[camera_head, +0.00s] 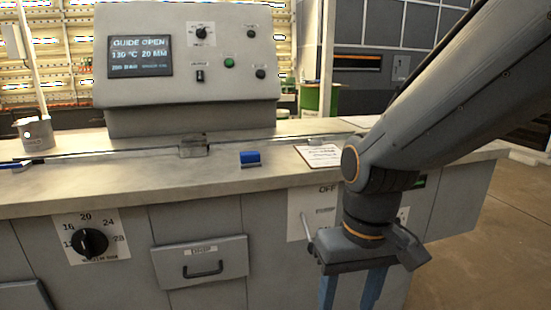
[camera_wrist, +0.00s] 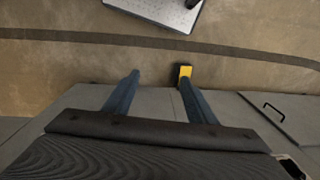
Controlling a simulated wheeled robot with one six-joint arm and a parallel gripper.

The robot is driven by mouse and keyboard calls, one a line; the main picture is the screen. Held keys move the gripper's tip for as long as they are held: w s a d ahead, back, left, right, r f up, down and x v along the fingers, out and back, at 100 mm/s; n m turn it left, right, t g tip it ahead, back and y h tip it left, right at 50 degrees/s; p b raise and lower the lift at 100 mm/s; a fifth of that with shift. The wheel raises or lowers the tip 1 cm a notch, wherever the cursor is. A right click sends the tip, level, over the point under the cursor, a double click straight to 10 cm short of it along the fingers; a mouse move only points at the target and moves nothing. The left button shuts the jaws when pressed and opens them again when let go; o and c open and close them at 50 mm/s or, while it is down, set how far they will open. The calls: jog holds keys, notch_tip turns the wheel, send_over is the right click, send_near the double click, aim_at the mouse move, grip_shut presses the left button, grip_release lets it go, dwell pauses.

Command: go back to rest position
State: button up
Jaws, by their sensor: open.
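My gripper (camera_head: 349,291) hangs from my arm at the lower right of the head view, in front of the grey cabinet (camera_head: 274,262). Its two blue fingers point down and stand apart with nothing between them. In the wrist view my gripper (camera_wrist: 158,85) is also open and empty, over the cabinet's grey front and the brown floor (camera_wrist: 60,65). Part of the OFF panel (camera_head: 301,222) is hidden behind my gripper.
A control console (camera_head: 188,90) reading GUIDE OPEN stands on the worktop (camera_head: 90,187). A blue block (camera_head: 250,157) and a paper sheet (camera_head: 318,155) lie there. A dial (camera_head: 90,242) and drawer (camera_head: 200,262) are on the front. Floor is free at right.

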jog(key=d+r+m+p, duration=0.2)
jog(key=d+r+p, duration=0.5)
jog(key=p, duration=0.6)
jog(key=shift+s+d+r+h, duration=0.15)
jog(key=shift+s+d+h, duration=0.05)
jog(key=shift+d+h, duration=0.1)
